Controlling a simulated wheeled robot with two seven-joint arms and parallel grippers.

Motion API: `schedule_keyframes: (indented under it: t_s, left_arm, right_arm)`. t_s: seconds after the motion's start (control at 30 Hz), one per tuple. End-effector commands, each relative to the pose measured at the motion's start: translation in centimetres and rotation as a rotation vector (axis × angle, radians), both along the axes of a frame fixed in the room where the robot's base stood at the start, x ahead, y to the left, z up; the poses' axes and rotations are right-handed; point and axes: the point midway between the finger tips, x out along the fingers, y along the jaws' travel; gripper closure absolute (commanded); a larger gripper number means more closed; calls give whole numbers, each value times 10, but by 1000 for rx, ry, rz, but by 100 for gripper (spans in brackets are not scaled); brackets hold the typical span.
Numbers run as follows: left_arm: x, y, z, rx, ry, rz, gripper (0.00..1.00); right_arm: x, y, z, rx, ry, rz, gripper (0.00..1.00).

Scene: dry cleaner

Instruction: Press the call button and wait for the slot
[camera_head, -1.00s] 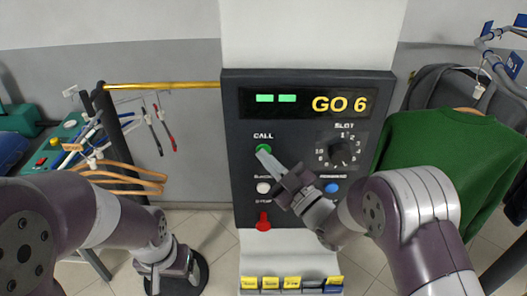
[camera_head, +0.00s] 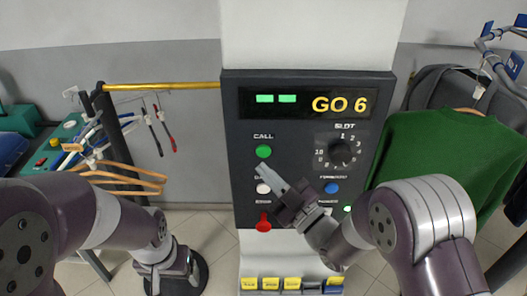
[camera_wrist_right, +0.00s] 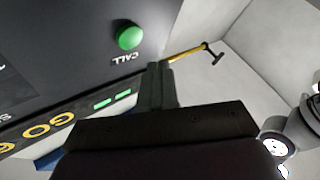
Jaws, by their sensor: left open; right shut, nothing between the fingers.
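The green CALL button (camera_head: 263,151) is on the dark control panel (camera_head: 300,112), below the display (camera_head: 305,103), which reads "GO 6" beside two lit green bars. The button also shows in the right wrist view (camera_wrist_right: 129,38). My right gripper (camera_head: 260,170) is shut and empty, its tips just below the CALL button and apart from it. In the right wrist view my right gripper (camera_wrist_right: 153,68) points toward the panel. The SLOT dial (camera_head: 341,152) is to the right of the button. My left gripper (camera_head: 178,268) is open and empty at lower left, away from the panel.
A white button (camera_head: 263,188), a blue button (camera_head: 331,187) and a red knob (camera_head: 263,223) are lower on the panel. A green sweater (camera_head: 440,148) hangs at right. Yellow tags (camera_head: 270,284) line the bottom.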

Motion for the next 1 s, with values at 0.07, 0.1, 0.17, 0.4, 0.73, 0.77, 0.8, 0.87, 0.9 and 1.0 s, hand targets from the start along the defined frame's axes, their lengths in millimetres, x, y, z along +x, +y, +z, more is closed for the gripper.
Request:
schedule_keyframes:
  t_s: [0.07,0.1,0.17,0.4,0.73,0.77,0.8,0.87,0.9,1.0]
  left_arm:
    - [0,0,0,0,0,0,22]
    - [0,0,0,0,0,0,22]
    - [0,0,1,0,0,0,22]
    - [0,0,1,0,0,0,22]
    - [0,0,1,0,0,0,22]
    - [0,0,1,0,0,0,22]
    - [0,0,1,0,0,0,22]
    - [0,0,1,0,0,0,22]
    - [0,0,1,0,0,0,22]
    - [0,0,1,0,0,0,22]
  right_arm:
    - [-8,0,0,-1,0,1,100]
    - [-12,0,1,0,-1,1,100]
    - [-17,0,0,1,0,2,100]
    - [-25,0,0,-1,0,1,100]
    - [-24,0,0,-1,0,1,100]
    - [-24,0,0,-1,0,1,100]
    - [-24,0,0,-1,0,1,100]
    - [-24,0,0,-1,0,1,100]
    - [-24,0,0,0,1,1,100]
    - [-19,1,-14,-27,70,-6,100]
